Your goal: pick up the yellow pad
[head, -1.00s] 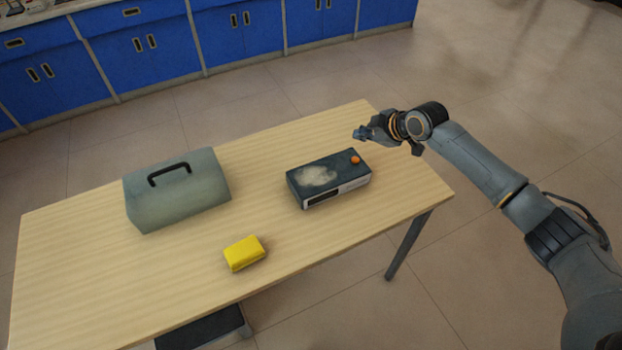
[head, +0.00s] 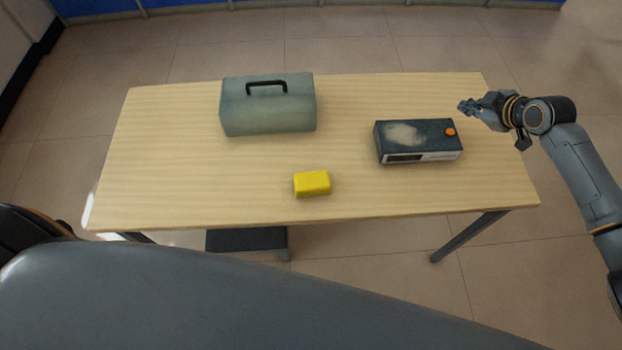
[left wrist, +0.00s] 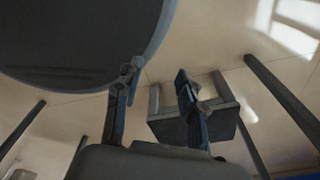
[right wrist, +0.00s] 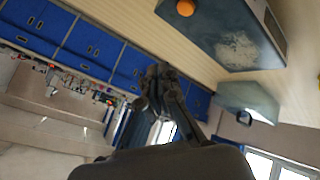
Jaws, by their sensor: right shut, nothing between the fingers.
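The yellow pad (head: 312,183) is a small block lying on the wooden table (head: 215,190), near the front edge and about mid-width. My right gripper (head: 466,107) is at the table's right end, beyond the dark box and well away from the pad. In the right wrist view its fingers (right wrist: 158,75) are together with nothing held. My left gripper shows only in the left wrist view (left wrist: 156,78). Its two fingers are spread apart and empty, with floor and a low stool behind them.
A grey-green toolbox (head: 267,108) with a black handle stands at the back left of the table. A dark box (head: 420,142) with an orange knob lies at the right, near my right gripper. A dark-topped stool (left wrist: 220,125) is low under the table. The tabletop around the pad is clear.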

